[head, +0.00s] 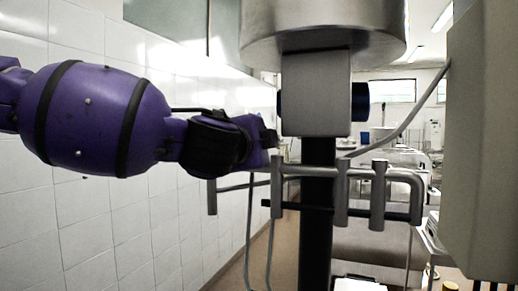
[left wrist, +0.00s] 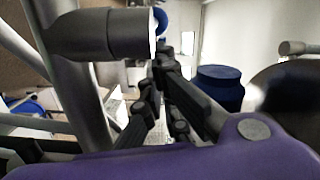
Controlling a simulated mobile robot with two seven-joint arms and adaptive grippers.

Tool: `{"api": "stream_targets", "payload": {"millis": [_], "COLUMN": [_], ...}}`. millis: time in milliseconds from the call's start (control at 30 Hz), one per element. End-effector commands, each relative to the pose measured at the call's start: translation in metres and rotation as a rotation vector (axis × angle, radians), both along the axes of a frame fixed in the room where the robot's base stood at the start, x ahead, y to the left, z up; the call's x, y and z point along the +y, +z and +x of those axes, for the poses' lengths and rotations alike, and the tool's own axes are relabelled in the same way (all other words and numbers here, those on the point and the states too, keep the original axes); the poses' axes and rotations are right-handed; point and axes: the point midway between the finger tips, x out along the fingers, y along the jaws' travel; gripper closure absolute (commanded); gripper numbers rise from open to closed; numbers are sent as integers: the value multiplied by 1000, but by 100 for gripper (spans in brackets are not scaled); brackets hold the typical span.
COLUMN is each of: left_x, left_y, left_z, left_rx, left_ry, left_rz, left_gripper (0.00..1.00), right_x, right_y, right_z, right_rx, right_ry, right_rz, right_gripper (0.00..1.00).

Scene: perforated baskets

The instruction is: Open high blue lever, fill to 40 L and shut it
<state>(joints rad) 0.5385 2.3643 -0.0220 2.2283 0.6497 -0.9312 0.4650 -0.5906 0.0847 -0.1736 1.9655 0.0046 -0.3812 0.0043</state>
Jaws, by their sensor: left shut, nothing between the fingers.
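A grey block (head: 316,95) hangs under a steel vessel (head: 322,28) in the head view. A dark blue round part (head: 361,102) sticks out on its right side, and a blue edge (head: 279,103) shows on its left. I cannot tell which blue part is the high lever. My left gripper (head: 268,138) is shut and empty, just left of the block's lower edge; contact is unclear. In the left wrist view its dark fingers (left wrist: 160,62) point away from the camera, with a blue cap (left wrist: 220,84) to their right. No litre reading is visible. My right gripper is out of view.
A grey pipe frame (head: 345,172) stands below the block, around a dark post (head: 316,235). A large grey panel (head: 482,150) closes off the right. A white tiled wall (head: 85,230) runs along the left. Thin hoses hang below the gripper.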

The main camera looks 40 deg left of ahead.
Motion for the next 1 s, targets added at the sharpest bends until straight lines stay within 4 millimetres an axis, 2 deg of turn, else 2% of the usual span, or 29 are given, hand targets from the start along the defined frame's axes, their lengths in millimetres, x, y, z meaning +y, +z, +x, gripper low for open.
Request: {"api": "stream_targets", "payload": {"millis": [167,467,733,1000], "left_x": [3,3,14,14], "left_y": [0,1,1,1], "left_z": [9,9,13,13], "left_rx": [-1,-3,-3,-2], "left_ry": [-1,-2,-1,-2], "left_rz": [0,0,-3,1], "left_gripper": [100,100,100,100], "right_x": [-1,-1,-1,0], "right_y": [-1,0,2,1], "right_z": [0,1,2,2], "right_rx": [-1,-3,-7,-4], "right_ry": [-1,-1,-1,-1], "right_rz": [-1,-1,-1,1], "right_gripper": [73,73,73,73]}}
